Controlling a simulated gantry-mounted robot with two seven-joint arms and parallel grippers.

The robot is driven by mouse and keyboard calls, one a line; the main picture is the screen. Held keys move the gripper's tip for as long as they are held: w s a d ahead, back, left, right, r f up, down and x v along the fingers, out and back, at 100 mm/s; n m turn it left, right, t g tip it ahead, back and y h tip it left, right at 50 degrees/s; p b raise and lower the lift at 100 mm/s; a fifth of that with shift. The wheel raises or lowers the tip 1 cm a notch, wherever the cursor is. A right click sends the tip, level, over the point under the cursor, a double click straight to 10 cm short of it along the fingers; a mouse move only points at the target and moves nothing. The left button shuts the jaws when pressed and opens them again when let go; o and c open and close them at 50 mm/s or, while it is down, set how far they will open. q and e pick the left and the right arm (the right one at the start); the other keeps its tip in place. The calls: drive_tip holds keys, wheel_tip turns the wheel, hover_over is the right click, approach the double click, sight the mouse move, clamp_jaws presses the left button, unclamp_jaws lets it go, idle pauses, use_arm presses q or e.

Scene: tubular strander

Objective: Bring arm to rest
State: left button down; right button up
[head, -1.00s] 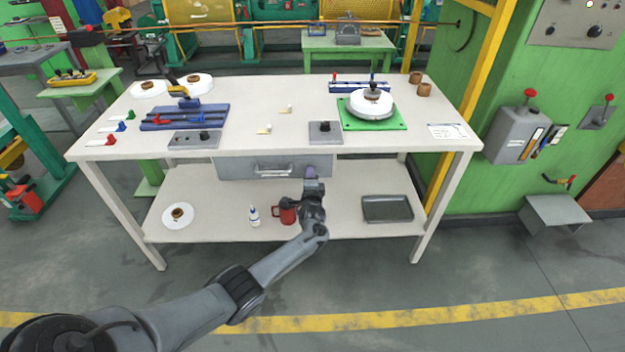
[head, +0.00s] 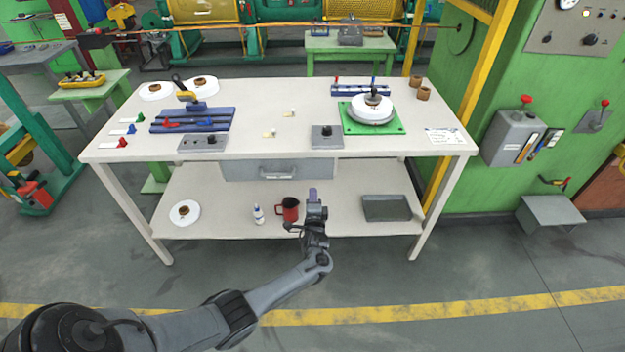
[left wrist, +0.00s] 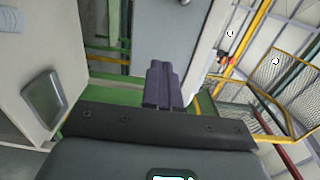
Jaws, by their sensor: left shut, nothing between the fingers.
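My left arm comes in from the lower left of the head view. Its gripper (head: 312,196) is in front of the bench, near the lower shelf's front edge and right of the red mug (head: 288,209). The gripper is shut and empty; its purple-grey fingers lie together in the left wrist view (left wrist: 162,85). Nothing is held. The white bench (head: 285,105) stands beyond the arm, with the drawer (head: 279,170) closed under its top. My right gripper is not in view.
The lower shelf holds a white spool (head: 184,213), a small bottle (head: 258,214) and a grey tray (head: 387,208). On top are a blue fixture (head: 192,119) and a green plate with a white spool (head: 372,107). The floor in front is clear.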

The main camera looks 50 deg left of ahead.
use_arm(q)
drive_tip(key=s+d+f+h+p, duration=0.1)
drive_tip(key=s+d+f+h, duration=0.1)
drive_tip(key=s+d+f, duration=0.3)
drive_tip(key=s+d+f+m+h+p, duration=0.1)
drive_tip(key=s+d+f, duration=0.1)
drive_tip(key=s, duration=0.6)
drive_tip(key=s+d+f+h, duration=0.2)
drive_tip(key=s+d+f, duration=0.2)
drive_tip(key=s, duration=0.2)
drive_tip(key=s+d+r+n+g+h, duration=0.1)
drive_tip(key=s+d+r+h, duration=0.2)
drive_tip(key=d, duration=0.4)
drive_tip(key=s+d+r+n+g+h, duration=0.2)
drive_tip(key=s+d+r+h, duration=0.15)
drive_tip(key=d, duration=0.35)
drive_tip(key=s+d+r+n+g+h, duration=0.3)
drive_tip(key=s+d+r+n+g, duration=0.15)
drive_tip(key=s+d+r, duration=0.5)
wheel_tip(320, 180, up, 39)
drive_tip(key=w+a+p, duration=0.2)
drive_tip(key=p, duration=3.7)
drive_tip(key=shift+r+m, duration=0.15)
drive_tip(key=shift+m, duration=0.3)
